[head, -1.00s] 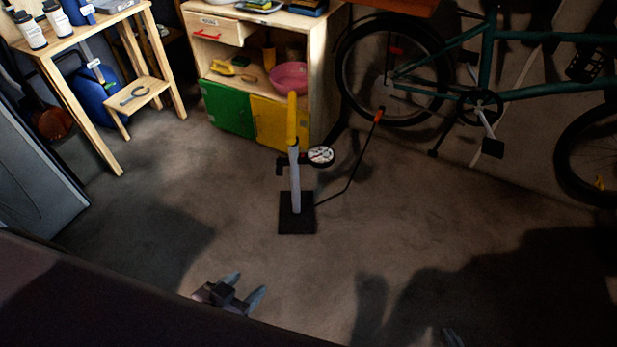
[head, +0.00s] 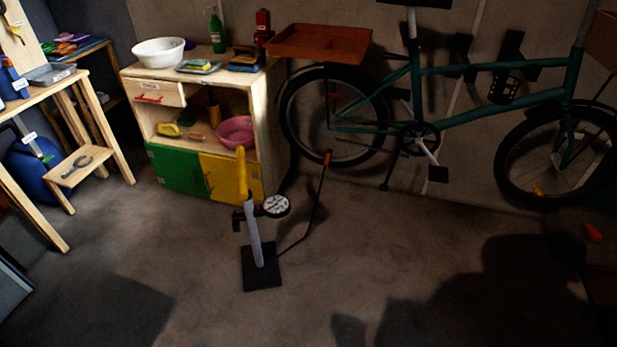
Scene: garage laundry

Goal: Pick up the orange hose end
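The orange hose end (head: 327,158) is at the top of a thin black hose (head: 312,215), in front of the bicycle's rear wheel. The hose rises from the base of a floor pump (head: 256,238), which stands on the floor with a yellow handle, a grey barrel, a round gauge (head: 276,206) and a black foot. Neither of my grippers shows in the head view now. Nothing is seen touching the hose end.
A teal bicycle (head: 440,122) stands against the wall behind the hose. A wooden cabinet (head: 272,120) with green and yellow doors is behind the pump. A wooden step stand (head: 115,150) is at left. The floor in front is clear.

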